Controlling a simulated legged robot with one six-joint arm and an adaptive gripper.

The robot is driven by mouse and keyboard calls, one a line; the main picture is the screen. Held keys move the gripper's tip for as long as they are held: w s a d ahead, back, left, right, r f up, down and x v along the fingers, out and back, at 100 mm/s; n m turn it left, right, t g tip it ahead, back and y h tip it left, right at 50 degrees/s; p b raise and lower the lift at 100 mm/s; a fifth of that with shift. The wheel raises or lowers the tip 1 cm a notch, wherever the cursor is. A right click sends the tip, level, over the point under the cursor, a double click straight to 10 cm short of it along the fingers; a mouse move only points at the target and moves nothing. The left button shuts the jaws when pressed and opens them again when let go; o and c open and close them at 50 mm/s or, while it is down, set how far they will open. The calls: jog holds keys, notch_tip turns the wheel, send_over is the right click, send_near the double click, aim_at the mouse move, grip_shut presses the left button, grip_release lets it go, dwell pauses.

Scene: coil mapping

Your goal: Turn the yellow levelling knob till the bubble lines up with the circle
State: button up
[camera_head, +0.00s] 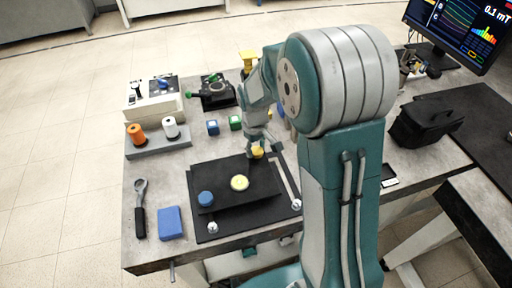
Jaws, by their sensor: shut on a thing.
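The yellow levelling knob (257,153) is at the back edge of a raised black plate (228,205) on the table. My gripper (259,148) comes down over it from behind and is shut on it, hiding part of it. A round pale-yellow disc (239,183), which looks like the bubble level, sits on the plate in front of the knob. It is too small to tell where the bubble lies in the circle. A blue knob (206,198) is at the plate's left front corner.
A wrench (140,205) and a blue block (170,223) lie left of the plate. Orange (136,133) and white spools (170,127) stand on a grey holder behind. My arm hides the table's right middle.

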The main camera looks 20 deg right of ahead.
aim_at(254, 149)
jog(key=shift+w+r, duration=0.2)
jog(key=shift+r, duration=0.05)
jog(key=o, duration=1.1)
jog(key=shift+o, duration=0.2)
jog(key=shift+s+a+f, duration=0.1)
notch_tip(254, 149, up, 12)
jog(key=shift+a, duration=0.15)
jog(key=shift+f, duration=0.1)
jog(key=s+r+m+t, duration=0.2)
jog(key=s+r+t, duration=0.1)
jog(key=s, duration=0.7)
jog(key=s+r+m+t, duration=0.2)
jog(key=s+r, duration=0.3)
jog(key=s, duration=0.6)
jog(key=shift+s+d+m+t, duration=0.15)
jog(key=shift+d+m+t, duration=0.05)
jog(key=shift+m+t, duration=0.2)
